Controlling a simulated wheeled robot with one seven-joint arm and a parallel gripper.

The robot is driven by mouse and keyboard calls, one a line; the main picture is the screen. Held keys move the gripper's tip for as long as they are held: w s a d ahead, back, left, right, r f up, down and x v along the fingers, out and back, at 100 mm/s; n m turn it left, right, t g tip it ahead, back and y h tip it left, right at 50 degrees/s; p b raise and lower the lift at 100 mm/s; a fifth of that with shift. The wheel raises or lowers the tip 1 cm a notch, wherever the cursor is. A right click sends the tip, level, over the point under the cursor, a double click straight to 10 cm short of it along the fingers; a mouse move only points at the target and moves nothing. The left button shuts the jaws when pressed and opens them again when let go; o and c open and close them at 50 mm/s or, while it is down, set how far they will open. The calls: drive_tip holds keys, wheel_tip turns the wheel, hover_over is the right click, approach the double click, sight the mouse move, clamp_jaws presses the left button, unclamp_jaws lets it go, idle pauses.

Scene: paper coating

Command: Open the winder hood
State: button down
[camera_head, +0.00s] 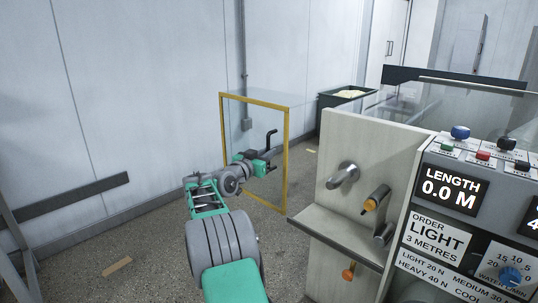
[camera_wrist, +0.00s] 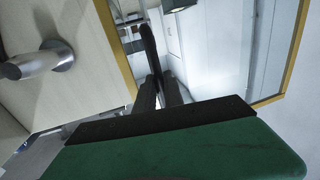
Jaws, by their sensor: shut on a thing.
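The winder hood (camera_head: 286,150) appears as a clear panel in a yellow frame, standing upright left of the machine's beige end plate. How it is hinged cannot be made out. The yellow frame also shows at the left and right of the wrist view (camera_wrist: 295,50). A black bent handle (camera_head: 271,137) stands up at the frame's right side. My gripper (camera_head: 265,160) is shut on the handle, which shows between the fingers in the wrist view (camera_wrist: 148,45). My fingers partly hide the handle's lower part.
The beige end plate (camera_head: 345,135) carries a protruding grey roller (camera_head: 343,175), an orange-tipped one (camera_head: 376,198) and a shelf edge close to my arm. The control panel (camera_head: 450,190) is at the right. A dark bin (camera_head: 345,97) stands behind.

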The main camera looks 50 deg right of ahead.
drive_tip(key=c, duration=1.5)
unclamp_jaws()
drive_tip(key=shift+s+d, duration=0.15)
drive_tip(key=shift+s, duration=0.15)
drive_tip(key=shift+o, duration=0.2)
drive_tip(key=s+a, duration=0.1)
drive_tip(key=a, duration=0.6)
drive_tip(key=shift+a+p, duration=0.4)
